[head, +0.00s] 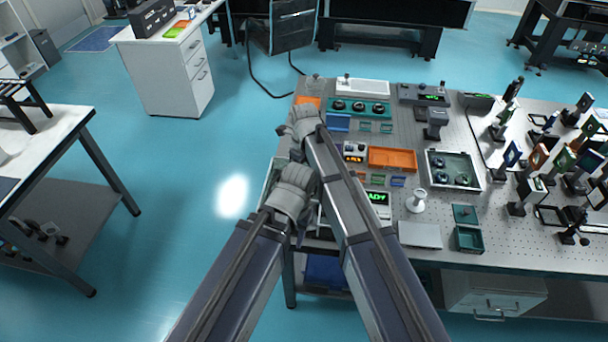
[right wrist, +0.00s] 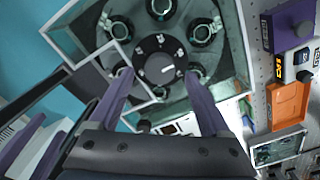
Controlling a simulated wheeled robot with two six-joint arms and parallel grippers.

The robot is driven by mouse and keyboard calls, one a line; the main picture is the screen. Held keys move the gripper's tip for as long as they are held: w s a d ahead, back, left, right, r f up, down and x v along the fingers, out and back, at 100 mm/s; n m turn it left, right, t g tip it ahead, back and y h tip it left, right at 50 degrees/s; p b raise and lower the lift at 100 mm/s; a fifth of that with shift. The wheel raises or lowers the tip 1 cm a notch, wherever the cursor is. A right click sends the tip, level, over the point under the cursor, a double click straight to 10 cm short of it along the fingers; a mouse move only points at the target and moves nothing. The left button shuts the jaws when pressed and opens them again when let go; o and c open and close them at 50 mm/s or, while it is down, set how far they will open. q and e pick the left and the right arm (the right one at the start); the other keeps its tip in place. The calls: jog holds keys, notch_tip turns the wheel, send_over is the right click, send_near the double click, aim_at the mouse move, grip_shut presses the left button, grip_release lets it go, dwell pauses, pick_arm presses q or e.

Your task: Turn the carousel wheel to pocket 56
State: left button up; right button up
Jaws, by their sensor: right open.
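The carousel wheel (right wrist: 206,62) shows in the right wrist view as a dark disc with several round pockets inside a clear-walled box. Its dark central hub (right wrist: 160,68) carries a white mark on the right side. My right gripper (right wrist: 157,76) is open, its purple fingers on either side of the hub with gaps; I cannot tell if either touches. Purple parts of my left gripper (right wrist: 30,142) show at the lower left; their opening is unclear. In the head view my arms cover most of the wheel. A small box with an orange display (head: 354,158) stands right of them; its digits are unclear.
A green-lit display (head: 378,198) is close to my right forearm. An orange tray (head: 392,158), a tray with round dark parts (head: 453,169) and a white stand (head: 416,201) lie further right. Optics crowd the table's right side.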

notch_tip(320, 180, up, 6)
jog(key=p, duration=0.4)
jog(key=shift+f+p, duration=0.25)
jog(key=shift+p, duration=0.05)
